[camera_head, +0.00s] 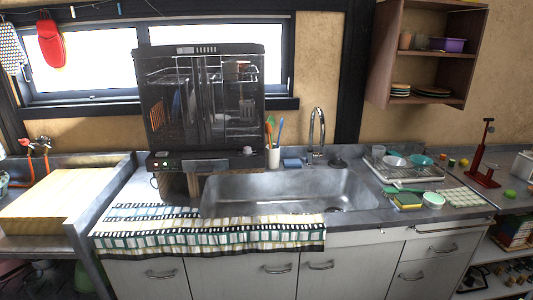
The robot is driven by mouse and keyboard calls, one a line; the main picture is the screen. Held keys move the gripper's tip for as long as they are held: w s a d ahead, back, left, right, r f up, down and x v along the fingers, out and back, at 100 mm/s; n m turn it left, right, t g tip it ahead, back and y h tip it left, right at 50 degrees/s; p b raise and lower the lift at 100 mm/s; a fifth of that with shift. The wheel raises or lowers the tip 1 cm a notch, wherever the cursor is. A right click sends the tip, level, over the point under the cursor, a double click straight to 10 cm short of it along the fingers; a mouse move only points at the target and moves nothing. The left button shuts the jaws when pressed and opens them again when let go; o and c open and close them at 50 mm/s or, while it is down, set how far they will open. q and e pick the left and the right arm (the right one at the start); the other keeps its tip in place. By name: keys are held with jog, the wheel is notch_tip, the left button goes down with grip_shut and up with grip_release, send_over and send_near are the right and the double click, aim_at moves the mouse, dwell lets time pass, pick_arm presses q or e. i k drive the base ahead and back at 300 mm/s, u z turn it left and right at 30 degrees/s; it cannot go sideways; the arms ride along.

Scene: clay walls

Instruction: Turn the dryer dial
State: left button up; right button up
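The dish dryer (200,70) is a dark box with a clear front, standing behind the left end of the sink. Dishes and racks show inside it, and its front looks closed. A small light round knob, which looks like the dial (248,150), sits at the right end of its dark lower front strip. Small light, green and red marks, perhaps buttons, show at the strip's left end. The dial's pointer direction is too small to tell. Neither of my grippers is in the view.
A steel sink (290,192) with a tall faucet (317,135) lies right of and in front of the dryer. A patterned cloth (210,235) covers the counter's front left. A cup of utensils (273,157) stands close to the dial's right. A dish rack (405,168) is further right.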

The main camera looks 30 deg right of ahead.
aim_at(248, 150)
jog(key=z, duration=0.95)
jog(key=i, duration=1.65)
jog(key=z, duration=0.05)
